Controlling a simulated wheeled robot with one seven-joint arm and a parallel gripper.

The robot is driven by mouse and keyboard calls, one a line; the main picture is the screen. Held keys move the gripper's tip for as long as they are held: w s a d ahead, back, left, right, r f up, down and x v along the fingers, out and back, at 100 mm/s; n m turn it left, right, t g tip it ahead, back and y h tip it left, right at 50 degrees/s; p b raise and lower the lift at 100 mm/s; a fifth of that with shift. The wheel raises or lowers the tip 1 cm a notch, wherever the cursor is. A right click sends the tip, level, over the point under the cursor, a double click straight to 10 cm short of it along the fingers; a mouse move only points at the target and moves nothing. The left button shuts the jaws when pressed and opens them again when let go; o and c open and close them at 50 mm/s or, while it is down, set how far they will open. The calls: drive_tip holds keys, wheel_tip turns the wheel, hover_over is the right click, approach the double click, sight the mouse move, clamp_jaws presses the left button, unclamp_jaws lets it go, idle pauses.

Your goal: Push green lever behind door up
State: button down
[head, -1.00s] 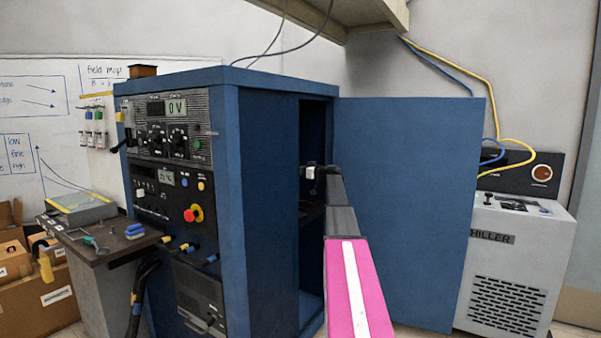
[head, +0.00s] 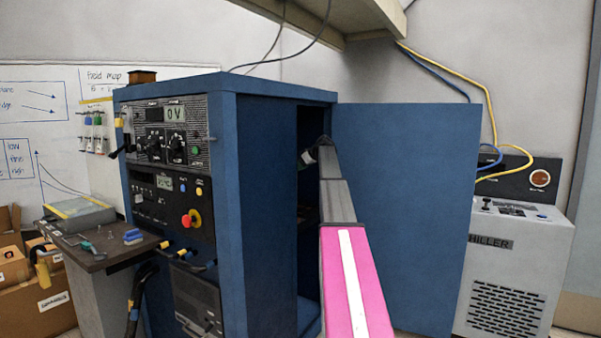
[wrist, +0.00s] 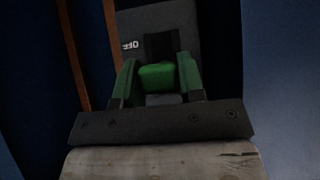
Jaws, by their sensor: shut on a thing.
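The blue cabinet (head: 268,205) stands in the middle of the head view with its door (head: 408,210) swung open to the right. My arm reaches into the dark opening, and the end of it, near the opening in the head view, is partly hidden. In the wrist view the green lever (wrist: 157,76) sits between the two fingers of my gripper (wrist: 156,82), which is shut on it. Behind the lever is a grey plate (wrist: 185,18) with a dark slot and a label that appears to read OFF, seen upside down. The lever is hidden in the head view.
The opening is narrow, with the cabinet side on the left and the door on the right. A chiller (head: 515,265) stands right of the door. A small side table (head: 105,245) with tools is at the left. A shelf (head: 350,20) hangs above.

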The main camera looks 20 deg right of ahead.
drive_tip(key=shift+w+a+r+g+h, duration=0.1)
drive_tip(key=shift+w+r+g+h, duration=0.1)
drive_tip(key=shift+r+g+h, duration=0.3)
drive_tip(key=shift+w+r+g+h, duration=0.15)
drive_tip(key=shift+r+g+h, duration=0.3)
drive_tip(key=shift+g, duration=0.15)
drive_tip(key=shift+w+a+r+g+h, duration=0.2)
drive_tip(key=shift+r+g+h, duration=0.2)
drive_tip(key=shift+g+h, duration=0.15)
drive_tip(key=shift+w+a+r+g+h, duration=0.15)
drive_tip(key=shift+r+g+h, duration=0.25)
drive_tip(key=shift+g, duration=0.25)
drive_tip(key=shift+s, duration=0.1)
drive_tip(key=c, duration=0.7)
unclamp_jaws()
drive_tip(key=v, duration=0.7)
drive_tip(key=shift+r, duration=0.25)
